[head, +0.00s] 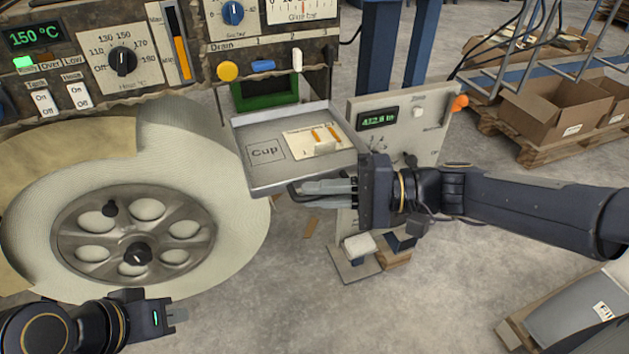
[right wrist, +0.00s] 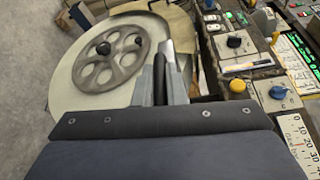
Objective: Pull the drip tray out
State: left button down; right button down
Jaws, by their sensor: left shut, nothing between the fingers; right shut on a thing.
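The drip tray (head: 262,180) is a shallow grey metal tray, sticking out from the machine front below the drain controls. Its floor carries a "Cup" outline and a printed label with orange marks. My right gripper (head: 318,188) is at the tray's front edge, shut on its dark handle (head: 296,192). In the right wrist view the dark handle (right wrist: 187,72) stands between the fingers, and the tray is mostly hidden there. My left gripper (head: 180,314) is shut and empty at the lower left, below the big wheel and apart from the tray.
A large roll with a spoked hub (head: 135,235) fills the left. A control panel (head: 120,62) with knobs and switches is above. A grey box with a green display (head: 380,122) stands right of the tray. Cardboard boxes (head: 555,105) are far right. The floor in front is mostly clear.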

jog(key=shift+s+d, duration=0.1)
jog(key=shift+s, duration=0.2)
jog(key=c, duration=1.5)
grip_release()
jog(key=d, duration=0.2)
jog(key=d+p, duration=0.1)
jog(key=d, duration=0.4)
jog(key=shift+s+d+r+p, duration=0.25)
jog(key=shift+d+r+p, duration=0.05)
jog(key=shift+d+p, duration=0.1)
